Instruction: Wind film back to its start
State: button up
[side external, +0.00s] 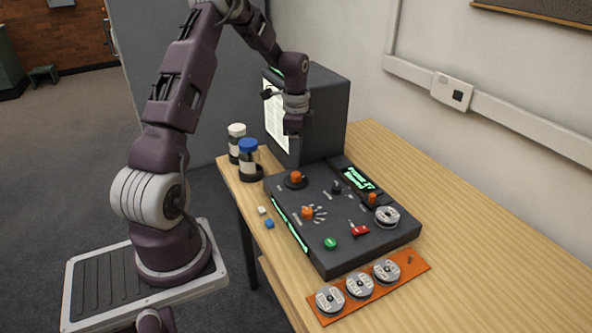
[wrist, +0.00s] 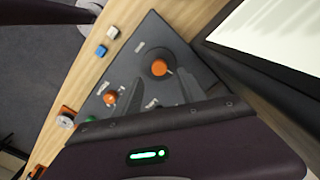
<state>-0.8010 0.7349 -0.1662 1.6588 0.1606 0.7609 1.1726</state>
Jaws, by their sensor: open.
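The dark film reader console (side external: 330,262) sits on the wooden table, with a boxy screen hood (side external: 325,110) behind it showing a lit white page (side external: 277,122). On the console are a rear orange knob (side external: 296,177), a middle orange knob (side external: 307,212), a right orange knob (side external: 372,198), a black knob (side external: 337,187), a red lever (side external: 358,231), a green button (side external: 330,243) and a film reel (side external: 387,216). The green display (side external: 357,180) has text too small to read surely. My gripper (side external: 293,130) is open and empty above the console's rear. The wrist view shows the large orange knob (wrist: 159,68) beyond the fingers.
An orange tray (side external: 410,264) holds three reels at the table's front. Small white (side external: 262,211) and blue blocks (side external: 269,224) lie left of the console. The table's right is clear.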

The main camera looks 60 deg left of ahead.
aim_at(296, 174)
notch_tip(296, 174, down, 6)
jog(key=shift+d+f, duration=0.1)
grip_shut()
